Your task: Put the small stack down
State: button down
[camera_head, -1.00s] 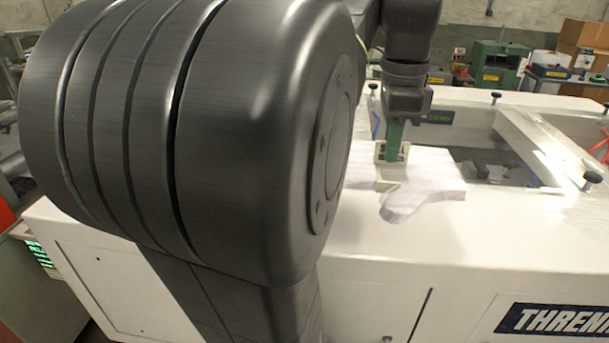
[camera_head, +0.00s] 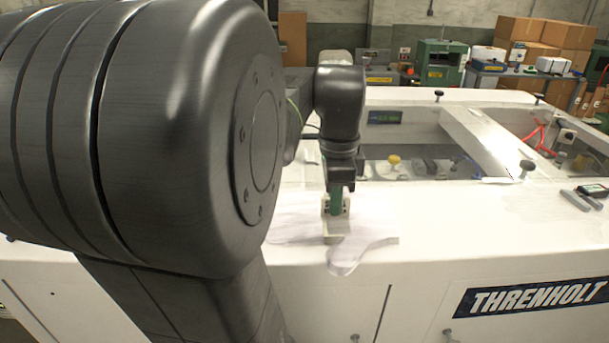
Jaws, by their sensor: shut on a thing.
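The small stack (camera_head: 346,257) is a thin, flat, whitish glove-shaped pile with a thumb-like lobe at its front. It lies level with or just above the white machine top (camera_head: 450,222); I cannot tell whether it touches. My gripper (camera_head: 337,228), with a green body and pale jaws, points down and is shut on the stack near its middle. The stack's left part is partly hidden behind my own dark arm link.
A recessed opening (camera_head: 420,163) with a crossbar (camera_head: 490,140) lies behind. A dark handheld device (camera_head: 592,190) lies at the far right. The top right of the stack is clear.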

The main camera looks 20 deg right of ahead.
jog(key=shift+f, duration=0.1)
jog(key=c, duration=1.6)
grip_release()
jog(key=shift+o, duration=0.2)
notch_tip(320, 180, up, 12)
jog(key=shift+f, duration=4.25)
